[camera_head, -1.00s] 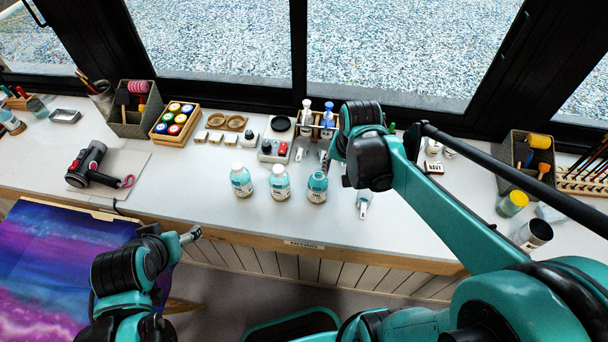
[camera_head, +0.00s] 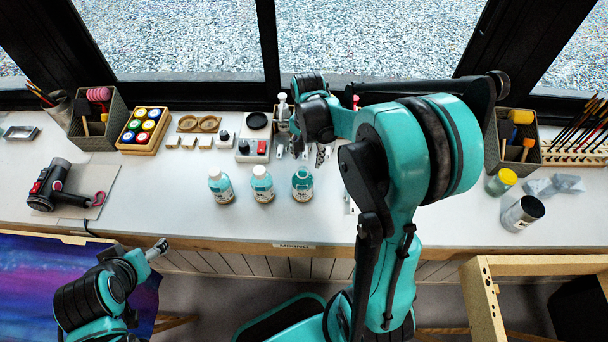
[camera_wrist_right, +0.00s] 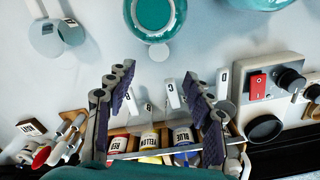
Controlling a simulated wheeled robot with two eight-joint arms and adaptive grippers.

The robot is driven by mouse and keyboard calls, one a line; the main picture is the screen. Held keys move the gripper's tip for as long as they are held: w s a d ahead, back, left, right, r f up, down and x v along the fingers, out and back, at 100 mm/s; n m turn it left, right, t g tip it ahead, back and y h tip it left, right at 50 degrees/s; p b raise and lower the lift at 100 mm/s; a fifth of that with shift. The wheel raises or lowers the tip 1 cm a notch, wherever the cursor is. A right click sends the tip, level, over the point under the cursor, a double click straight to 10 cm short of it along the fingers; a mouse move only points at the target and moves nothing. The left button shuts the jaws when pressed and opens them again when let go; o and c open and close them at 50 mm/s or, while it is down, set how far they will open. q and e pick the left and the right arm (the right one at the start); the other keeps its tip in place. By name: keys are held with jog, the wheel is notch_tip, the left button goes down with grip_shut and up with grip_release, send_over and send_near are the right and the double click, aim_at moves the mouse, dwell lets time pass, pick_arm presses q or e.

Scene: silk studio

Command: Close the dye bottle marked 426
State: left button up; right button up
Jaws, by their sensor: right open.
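Three dye bottles with teal contents stand upright on the white worktop. The left bottle (camera_head: 220,187) and middle bottle (camera_head: 262,185) have white caps. The right bottle (camera_head: 302,184) shows a teal top without a white cap; an open round teal mouth also shows in the right wrist view (camera_wrist_right: 150,18). The label numbers are too small to read. A small white disc (camera_wrist_right: 160,52), perhaps a cap, lies near that bottle. My right gripper (camera_wrist_right: 157,76) is open and empty above the worktop, behind the right bottle. My left gripper (camera_head: 157,249) is at the table's front edge, away from the bottles.
A rack of colour-labelled bottles (camera_wrist_right: 150,142) lies under my right gripper. A switch box with a red button (camera_wrist_right: 258,86) and a dark round dish (camera_wrist_right: 264,128) are beside it. Small lettered tags stand between. The worktop before the bottles is clear.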

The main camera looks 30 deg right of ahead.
jog(key=shift+r, duration=0.1)
jog(key=shift+f+b, duration=0.5)
jog(key=shift+f, duration=0.85)
jog(key=shift+s, duration=0.1)
jog(key=f+b, duration=0.1)
jog(key=f, duration=0.1)
jog(key=f+b, duration=0.1)
jog(key=f, duration=0.2)
jog(key=shift+s+a+f, duration=0.15)
jog(key=shift+s+a, duration=0.05)
jog(key=c, duration=0.8)
